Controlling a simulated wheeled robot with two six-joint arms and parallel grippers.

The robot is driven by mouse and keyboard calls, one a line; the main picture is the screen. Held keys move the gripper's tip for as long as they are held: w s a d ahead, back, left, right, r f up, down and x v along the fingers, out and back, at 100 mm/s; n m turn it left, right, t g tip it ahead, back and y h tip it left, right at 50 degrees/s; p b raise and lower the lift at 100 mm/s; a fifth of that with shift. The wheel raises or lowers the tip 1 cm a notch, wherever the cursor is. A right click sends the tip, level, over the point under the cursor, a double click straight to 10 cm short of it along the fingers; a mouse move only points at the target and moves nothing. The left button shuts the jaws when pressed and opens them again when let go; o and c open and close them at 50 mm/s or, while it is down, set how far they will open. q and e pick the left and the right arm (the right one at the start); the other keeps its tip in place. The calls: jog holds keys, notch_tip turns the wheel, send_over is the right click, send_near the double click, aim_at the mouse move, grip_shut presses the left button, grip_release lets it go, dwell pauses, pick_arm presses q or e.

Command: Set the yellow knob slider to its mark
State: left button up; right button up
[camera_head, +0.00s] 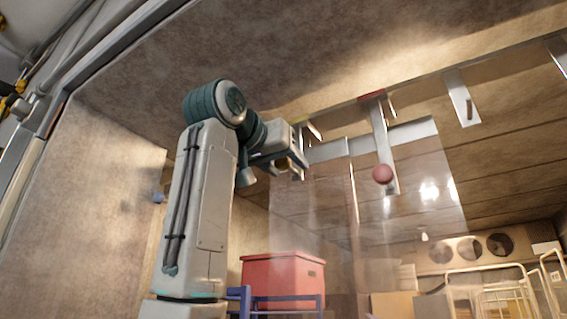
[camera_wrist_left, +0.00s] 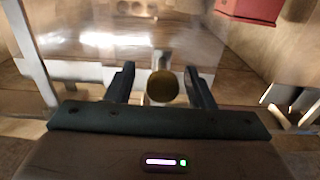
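The yellow knob (camera_wrist_left: 163,86) shows in the left wrist view as a round olive-yellow disc on a metal strip. My left gripper (camera_wrist_left: 160,72) is open, with one finger on each side of the knob and a visible gap to each. In the head view the left gripper (camera_head: 292,162) is up at the rail, by the leftmost metal plate, and hides the yellow knob. The slider's mark cannot be made out clearly. My right gripper is not in view.
A pink-red ball knob (camera_head: 382,173) sits on a neighbouring metal plate (camera_head: 379,129) to the right, with a red patch (camera_head: 371,96) above. Clear plastic strips (camera_head: 427,195) hang below. A red box (camera_head: 283,279) and wire racks (camera_head: 487,272) stand beyond.

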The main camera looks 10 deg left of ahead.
pick_arm(q)
jog(key=shift+s+a+f+b, duration=0.1)
jog(key=shift+s+a+b, duration=0.15)
jog(key=shift+s+b, duration=0.15)
jog(key=b+v, duration=0.4)
jog(key=v, duration=0.6)
jog(key=shift+b, duration=0.3)
jog(key=shift+w+d, duration=0.1)
